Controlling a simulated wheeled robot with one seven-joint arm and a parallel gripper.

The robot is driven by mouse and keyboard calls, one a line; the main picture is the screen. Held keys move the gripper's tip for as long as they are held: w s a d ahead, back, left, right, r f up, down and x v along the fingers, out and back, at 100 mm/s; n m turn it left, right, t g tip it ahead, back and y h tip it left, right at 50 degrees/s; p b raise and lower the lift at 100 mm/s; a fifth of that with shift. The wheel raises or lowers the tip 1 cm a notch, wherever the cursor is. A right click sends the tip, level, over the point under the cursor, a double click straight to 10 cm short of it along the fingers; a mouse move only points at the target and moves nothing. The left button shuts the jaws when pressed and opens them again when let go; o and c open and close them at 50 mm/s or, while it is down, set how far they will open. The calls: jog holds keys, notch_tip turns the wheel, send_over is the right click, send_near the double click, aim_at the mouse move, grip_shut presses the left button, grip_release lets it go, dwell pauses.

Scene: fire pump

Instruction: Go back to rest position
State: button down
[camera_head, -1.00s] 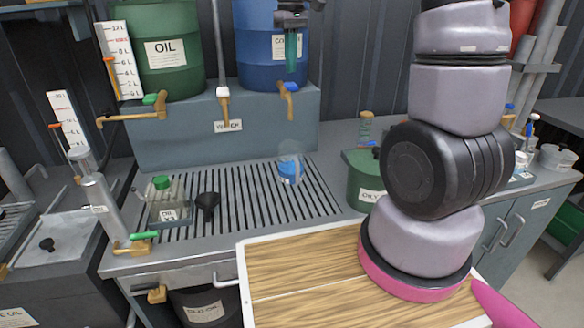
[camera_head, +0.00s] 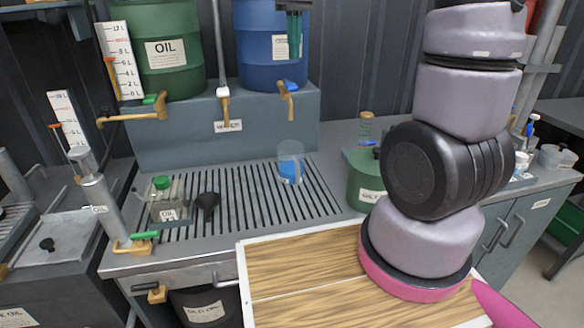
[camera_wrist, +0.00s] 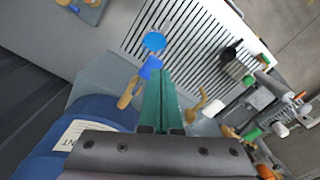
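My gripper (camera_head: 294,38) hangs at the top of the head view, in front of the blue drum (camera_head: 262,62). Its green fingers point down, and its body is cut off by the frame's top edge. In the wrist view the fingers (camera_wrist: 160,84) lie side by side with no visible gap and nothing between them. My arm rises at the right of the head view. A clear beaker with blue liquid (camera_head: 290,170) stands upright on the slatted bench grate, below and apart from the gripper. It also shows in the wrist view (camera_wrist: 154,41), beyond the fingertips.
A green oil drum (camera_head: 168,85) and the blue drum stand on a grey block (camera_head: 165,140) with brass taps. A black funnel (camera_head: 207,202) and a green-capped oil container (camera_head: 168,212) are on the grate. A green can (camera_head: 363,185) stands right of it. The grate's middle is mostly clear.

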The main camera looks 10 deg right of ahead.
jog(key=s+d+r+m+t, duration=0.2)
jog(key=s+m, duration=0.1)
jog(key=s, duration=0.3)
jog(key=s+d+r+m+t+y, duration=0.1)
jog(key=s+d+m+t, duration=0.1)
jog(key=s, duration=0.4)
jog(key=s+d+r+m+t+y, duration=0.1)
jog(key=s+r+m+t, duration=0.1)
jog(key=s+m, duration=0.3)
jog(key=shift+s+d+r+t, duration=0.3)
jog(key=shift+s+d+t, duration=0.1)
jog(key=shift+s+t, duration=0.2)
dwell(1.6)
